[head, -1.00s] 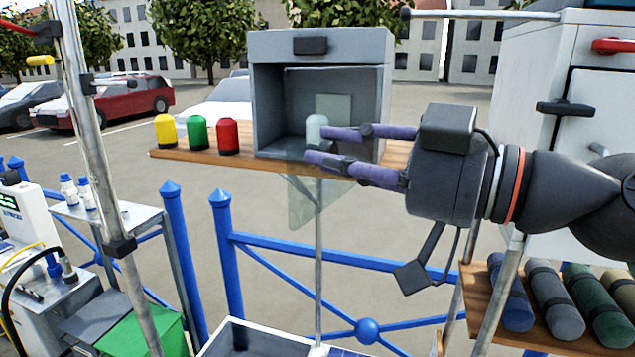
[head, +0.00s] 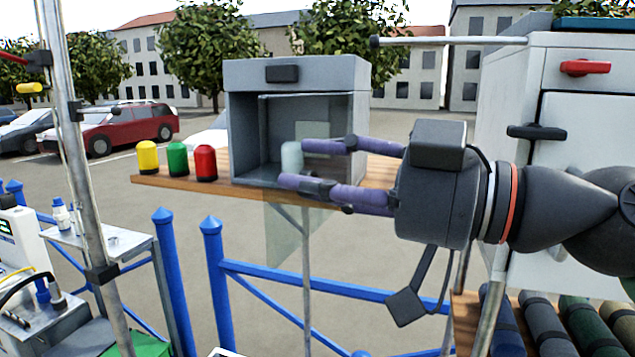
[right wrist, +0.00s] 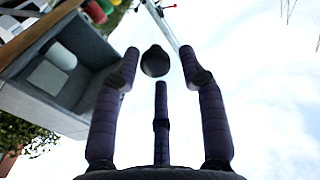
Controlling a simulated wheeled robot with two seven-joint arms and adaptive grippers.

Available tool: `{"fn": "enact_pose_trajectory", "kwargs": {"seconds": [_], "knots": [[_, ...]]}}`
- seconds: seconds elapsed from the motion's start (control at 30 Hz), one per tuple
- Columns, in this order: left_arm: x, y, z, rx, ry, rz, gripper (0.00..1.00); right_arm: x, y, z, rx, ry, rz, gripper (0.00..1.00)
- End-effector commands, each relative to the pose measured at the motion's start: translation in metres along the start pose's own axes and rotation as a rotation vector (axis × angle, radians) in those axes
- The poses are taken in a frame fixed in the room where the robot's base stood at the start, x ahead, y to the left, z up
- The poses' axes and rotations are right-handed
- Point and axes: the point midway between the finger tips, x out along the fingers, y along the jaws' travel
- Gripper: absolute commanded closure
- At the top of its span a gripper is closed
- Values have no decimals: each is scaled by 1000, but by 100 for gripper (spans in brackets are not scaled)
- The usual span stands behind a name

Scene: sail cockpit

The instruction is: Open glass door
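A grey open-fronted box (head: 296,75) stands on a wooden shelf, with a pale cap (head: 291,158) visible at its front. A faint see-through glass pane (head: 285,238) shows below the shelf edge, standing out from the box front; most of its outline is hard to see. My right gripper (head: 295,162) reaches across the box front from the right with its fingers apart. In the right wrist view, a dark round knob-like thing (right wrist: 155,61) appears between the spread fingers; I cannot tell whether they touch it. The box (right wrist: 75,65) is left of them. My left gripper is not in view.
Yellow (head: 148,157), green (head: 177,159) and red (head: 205,163) caps stand on the wooden shelf (head: 152,181) left of the box. A blue railing (head: 290,285) runs below. A white cabinet (head: 512,85) stands right, and a metal pole (head: 75,150) rises left.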

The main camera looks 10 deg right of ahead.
Motion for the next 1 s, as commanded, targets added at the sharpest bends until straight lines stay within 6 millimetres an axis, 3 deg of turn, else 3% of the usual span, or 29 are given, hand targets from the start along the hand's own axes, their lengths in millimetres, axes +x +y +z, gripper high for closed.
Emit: {"fn": "enact_pose_trajectory", "kwargs": {"seconds": [0.57, 1.0], "knots": [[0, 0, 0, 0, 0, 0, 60, -4, 0, 5, 2, -12, -2, 50], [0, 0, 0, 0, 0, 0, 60, -80, 2, 4, 2, -10, 4, 50]]}}
